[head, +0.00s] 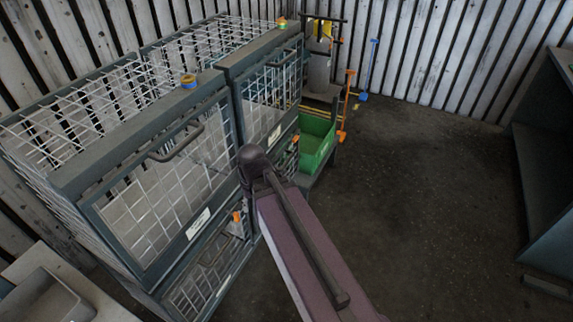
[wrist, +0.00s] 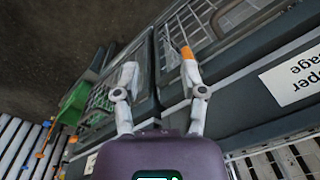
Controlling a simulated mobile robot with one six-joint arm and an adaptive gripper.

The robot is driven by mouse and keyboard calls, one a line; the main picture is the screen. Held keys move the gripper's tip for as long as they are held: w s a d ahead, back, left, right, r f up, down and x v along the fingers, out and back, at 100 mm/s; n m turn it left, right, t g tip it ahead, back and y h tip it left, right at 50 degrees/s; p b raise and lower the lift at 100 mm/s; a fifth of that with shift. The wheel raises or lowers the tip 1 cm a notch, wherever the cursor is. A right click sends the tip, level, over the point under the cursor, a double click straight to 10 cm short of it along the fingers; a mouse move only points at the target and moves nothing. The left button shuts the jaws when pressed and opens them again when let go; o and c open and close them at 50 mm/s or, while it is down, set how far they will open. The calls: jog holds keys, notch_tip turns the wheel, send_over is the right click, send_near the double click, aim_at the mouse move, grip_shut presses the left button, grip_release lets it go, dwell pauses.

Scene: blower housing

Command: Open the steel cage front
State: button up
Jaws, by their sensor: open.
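The steel cage has a near upper mesh front (head: 165,190) in a dark frame, with a bar handle (head: 175,142) near its top and a white label (head: 198,223) at its lower edge. This front looks shut. Below it is a lower mesh front (head: 200,275) with an orange piece (head: 237,216) near its upper right corner. My gripper (wrist: 160,72) is open, its two fingers apart in front of the cage frame. An orange piece (wrist: 187,53) shows at the right fingertip; whether they touch I cannot tell.
A second cage front (head: 272,95) stands beyond the near one. A green bin (head: 315,145) and orange and blue tools (head: 368,70) are at the back. A grey bench (head: 545,160) stands at the right. The floor (head: 430,180) between is clear.

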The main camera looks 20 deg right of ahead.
jog(key=w+d+f+m+t+y+b, duration=0.25)
jog(key=w+f+y+b, duration=0.3)
jog(key=f+b, duration=0.45)
jog(key=m+t+y+b, duration=0.7)
jog(key=t+b, duration=0.7)
jog(key=b, duration=1.4)
send_near(287, 161)
jog(key=s+d, duration=0.3)
jog(key=shift+a+f+m+g+h+p, duration=0.25)
jog(key=shift+f+m+h+p, duration=0.05)
jog(key=shift+f+m+h, duration=0.1)
jog(key=p+x, duration=0.2)
jog(key=x, duration=1.1)
jog(key=shift+w+a+r+p, duration=0.15)
jog(key=shift+w+a+p, duration=0.1)
jog(key=shift+p, duration=0.1)
grip_shut()
